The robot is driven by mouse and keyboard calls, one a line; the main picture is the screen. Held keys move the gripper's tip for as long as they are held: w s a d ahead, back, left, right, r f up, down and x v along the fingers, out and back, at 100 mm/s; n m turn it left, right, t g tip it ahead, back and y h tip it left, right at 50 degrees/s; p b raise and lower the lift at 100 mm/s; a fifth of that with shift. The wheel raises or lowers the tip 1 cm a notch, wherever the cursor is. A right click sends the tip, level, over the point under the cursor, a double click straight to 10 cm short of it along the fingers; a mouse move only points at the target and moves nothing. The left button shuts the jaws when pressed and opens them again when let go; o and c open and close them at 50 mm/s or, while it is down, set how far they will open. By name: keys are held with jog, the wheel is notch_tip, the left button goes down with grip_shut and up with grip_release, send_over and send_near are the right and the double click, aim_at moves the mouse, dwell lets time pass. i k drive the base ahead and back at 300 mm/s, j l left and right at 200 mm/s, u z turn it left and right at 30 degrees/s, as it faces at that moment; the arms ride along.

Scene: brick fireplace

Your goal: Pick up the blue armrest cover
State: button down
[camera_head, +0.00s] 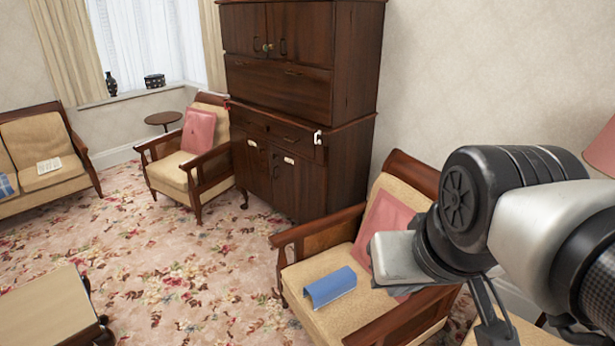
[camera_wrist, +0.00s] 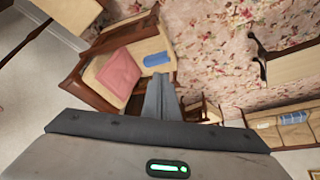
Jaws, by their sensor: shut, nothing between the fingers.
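The blue armrest cover (camera_head: 330,287) is a curved blue piece lying on the beige seat of the near wooden armchair (camera_head: 371,325). In the wrist view the cover (camera_wrist: 157,58) shows on the chair seat, just beyond the tips of my gripper (camera_wrist: 161,78). My gripper's fingers are together and empty, apart from the cover; the exact gap is hard to judge. In the head view my arm reaches in from the right above the chair, and the fingertips cannot be made out.
A pink cushion (camera_head: 384,230) leans on the chair's back, beside my arm. Wooden armrests flank the seat. A dark cabinet (camera_head: 300,100) stands behind. A low table (camera_head: 45,312) is at the lower left. A sofa (camera_head: 40,150) with a blue cloth (camera_head: 7,186) stands far left. Floral carpet lies open between.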

aim_at(324, 291)
jog(key=i+j+z, duration=0.1)
jog(key=z, duration=0.3)
jog(key=j+z, duration=0.1)
jog(key=z, duration=0.25)
jog(key=i+j+z, duration=0.1)
jog(key=z, duration=0.3)
jog(key=i+j+z, duration=0.1)
jog(key=j+z, duration=0.2)
jog(key=j, duration=0.25)
jog(key=j+z, duration=0.35)
jog(key=j, duration=0.2)
jog(key=j+z, duration=0.1)
jog(key=j, duration=1.7)
jog(key=k, duration=0.05)
